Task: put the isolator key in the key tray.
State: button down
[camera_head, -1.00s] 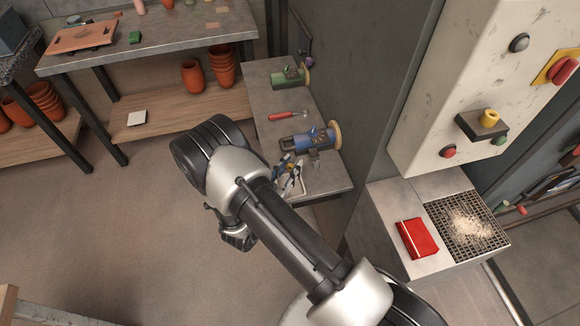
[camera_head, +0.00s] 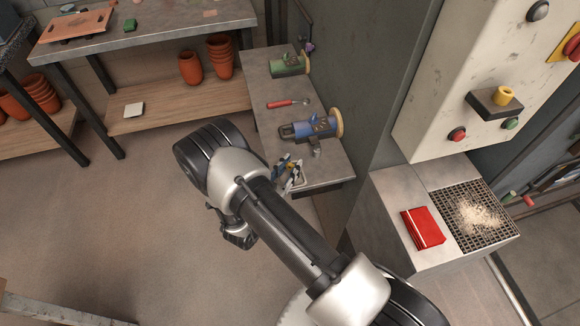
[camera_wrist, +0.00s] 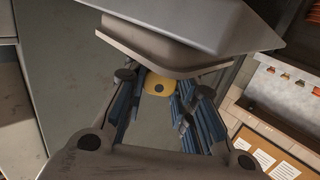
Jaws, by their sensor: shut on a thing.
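My gripper (camera_wrist: 159,92) shows in the wrist view with its blue-lined fingers closed around a small yellow piece with a dark round spot (camera_wrist: 158,84). This looks like the isolator key; the rest of it is hidden. I cannot tell for sure which thing is the key tray.
The narrow bench (camera_head: 275,88) also carries a blue machine (camera_head: 311,128), a green one (camera_head: 290,65) and a red-handled tool (camera_head: 283,104). A panel (camera_head: 450,75) with a yellow knob (camera_head: 503,96) stands at right, above a red object (camera_head: 422,228) and a grate (camera_head: 474,236). Floor at left is open.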

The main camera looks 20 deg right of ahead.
jog(key=shift+f, duration=0.6)
jog(key=c, duration=1.2)
grip_release()
jog(key=shift+c, duration=0.2)
jog(key=shift+a, duration=0.1)
